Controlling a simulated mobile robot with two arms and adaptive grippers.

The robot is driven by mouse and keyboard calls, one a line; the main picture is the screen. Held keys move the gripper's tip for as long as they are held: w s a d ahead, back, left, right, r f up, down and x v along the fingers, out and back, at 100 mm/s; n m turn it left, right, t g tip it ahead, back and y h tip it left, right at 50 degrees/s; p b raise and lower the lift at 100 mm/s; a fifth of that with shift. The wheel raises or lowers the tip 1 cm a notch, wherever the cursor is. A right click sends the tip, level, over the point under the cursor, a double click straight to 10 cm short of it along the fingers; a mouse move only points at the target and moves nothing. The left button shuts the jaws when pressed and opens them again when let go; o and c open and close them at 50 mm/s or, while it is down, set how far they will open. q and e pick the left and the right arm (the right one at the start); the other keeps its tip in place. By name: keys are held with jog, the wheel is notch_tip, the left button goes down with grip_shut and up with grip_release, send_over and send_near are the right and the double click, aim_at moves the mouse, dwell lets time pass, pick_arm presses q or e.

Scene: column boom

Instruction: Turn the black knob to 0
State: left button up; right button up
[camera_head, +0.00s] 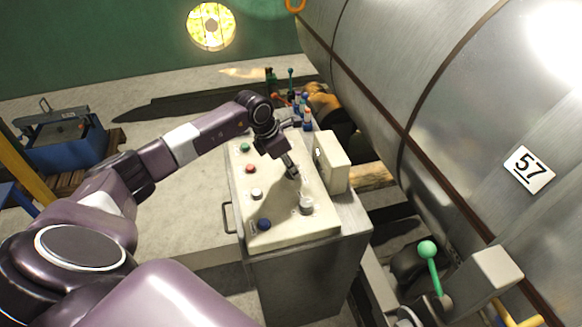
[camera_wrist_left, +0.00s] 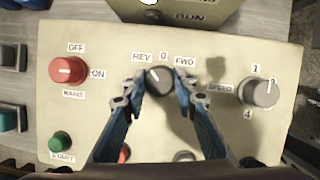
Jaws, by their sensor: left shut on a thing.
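The black knob (camera_wrist_left: 159,79) sits on the cream control panel (camera_wrist_left: 225,70) under the labels REV, 0 and FWD. Its short white mark seems to lean up and left, between REV and 0; it is small and hard to read exactly. My left gripper (camera_wrist_left: 159,90) is shut on the black knob, with one blue finger on each side of it. In the head view my left gripper (camera_head: 292,174) reaches down to the panel and hides the knob. My right gripper is not in view.
A red MAINS knob (camera_wrist_left: 68,70) and green START button (camera_wrist_left: 61,141) are left of the fingers in the wrist view. The grey SPEED knob (camera_wrist_left: 262,92) is to the right. A raised cream box (camera_head: 331,161) stands close beside the gripper. A large metal tank (camera_head: 440,100) is behind.

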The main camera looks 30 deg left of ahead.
pick_arm(q)
jog(key=m+b, duration=0.2)
jog(key=b, duration=0.1)
jog(key=m+g+h+b, duration=0.1)
jog(key=m+b, duration=0.1)
jog(key=b, duration=0.1)
jog(key=shift+w+a+f+m+b, duration=0.1)
jog(key=shift+w+f+m+b, duration=0.1)
jog(key=shift+m+b, duration=0.15)
jog(key=shift+r+m+g+h+b, duration=0.15)
jog(key=shift+m+g+h+b, duration=0.4)
jog(key=shift+m+b, duration=0.65)
jog(key=shift+m, duration=0.65)
jog(key=shift+r+g+b, duration=0.1)
jog(key=shift+g+b, duration=0.15)
jog(key=shift+b, duration=0.05)
jog(key=o, duration=1.2)
jog(key=shift+c, duration=0.2)
